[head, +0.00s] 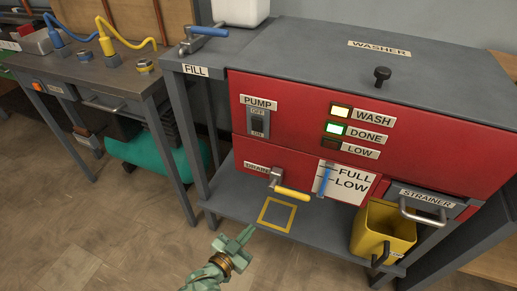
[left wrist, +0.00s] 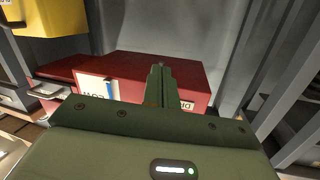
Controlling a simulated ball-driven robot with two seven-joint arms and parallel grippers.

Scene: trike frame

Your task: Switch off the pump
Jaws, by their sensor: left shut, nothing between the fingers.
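The washer (head: 400,104) has a red front panel. Its pump switch (head: 258,123) is a dark rocker under the PUMP label, with OFF above and ON below. Which side is pressed is too small to tell. My left gripper (head: 249,232) is shut and empty. In the head view it appears below the switch, in front of the lower shelf and apart from the panel. Its closed fingers (left wrist: 160,82) also show in the left wrist view against the red panel (left wrist: 135,70). The switch cannot be made out there. My right gripper is not in view.
A yellow-handled drain valve (head: 292,193) sticks out below the switch. A yellow strainer bucket (head: 380,232) is at right. A blue-handled fill valve (head: 209,31) is on top.

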